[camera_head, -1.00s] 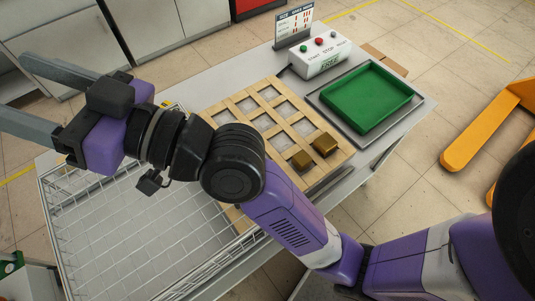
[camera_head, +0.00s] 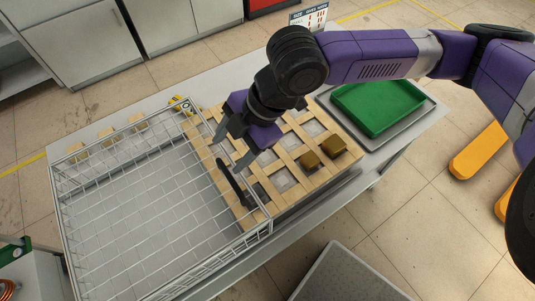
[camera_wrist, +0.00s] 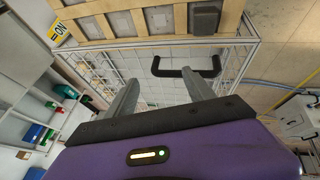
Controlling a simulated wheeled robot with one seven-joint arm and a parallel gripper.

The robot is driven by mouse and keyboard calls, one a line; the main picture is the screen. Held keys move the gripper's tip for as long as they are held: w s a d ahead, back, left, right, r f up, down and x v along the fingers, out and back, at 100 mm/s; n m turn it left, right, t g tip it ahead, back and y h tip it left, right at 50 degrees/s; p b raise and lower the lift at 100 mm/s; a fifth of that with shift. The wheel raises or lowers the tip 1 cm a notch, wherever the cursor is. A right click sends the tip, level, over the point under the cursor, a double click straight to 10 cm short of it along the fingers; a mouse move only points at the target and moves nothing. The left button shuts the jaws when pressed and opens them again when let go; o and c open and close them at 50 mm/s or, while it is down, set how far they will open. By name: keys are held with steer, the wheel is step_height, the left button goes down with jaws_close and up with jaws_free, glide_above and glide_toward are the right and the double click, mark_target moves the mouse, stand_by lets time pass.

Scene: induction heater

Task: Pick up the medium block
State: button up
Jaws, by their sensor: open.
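Two gold-brown blocks sit in cells of the wooden grid (camera_head: 297,143) in the head view, one nearer (camera_head: 309,162) and one farther right (camera_head: 334,146). They look alike in size, and I cannot tell which is the medium block. A grey block (camera_wrist: 205,18) shows in a grid cell at the top of the wrist view. My gripper (camera_head: 230,150) is open and empty, above the grid's left edge by the wire basket, left of the gold-brown blocks.
The wire basket (camera_head: 262,232) with a black handle (camera_head: 230,180) stands left of the grid, close to my fingers. A green tray (camera_head: 378,128) lies right of the grid. A size sign (camera_head: 309,16) stands behind. Small tan pieces (camera_head: 108,138) show beyond the basket.

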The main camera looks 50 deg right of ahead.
mark_target(311, 158)
steer(key=s+d+f+g+h, duration=0.1)
steer(key=s+d, duration=0.2)
steer(key=d, duration=0.2)
steer(key=s+d+f+g+h, duration=0.1)
steer(key=s+d+f, duration=0.1)
steer(key=s+d, duration=0.2)
steer(key=s+d+f+m+g+h, duration=0.1)
steer(key=s+d+g+h, duration=0.1)
steer(key=s+d, duration=0.2)
steer(key=shift+d+f, duration=0.15)
steer(key=shift+d, duration=0.7)
steer(key=shift+d+f, duration=0.15)
steer(key=shift+d, duration=0.7)
steer(key=shift+s+d+f, duration=0.15)
steer(key=shift+s+f, duration=0.1)
steer(key=shift+f, duration=0.55)
steer(key=shift+w+f+p, duration=0.15)
steer(key=shift+f+p, duration=0.45)
steer(key=shift+f, duration=2.5)
jaws_close()
steer(key=shift+r, duration=0.1)
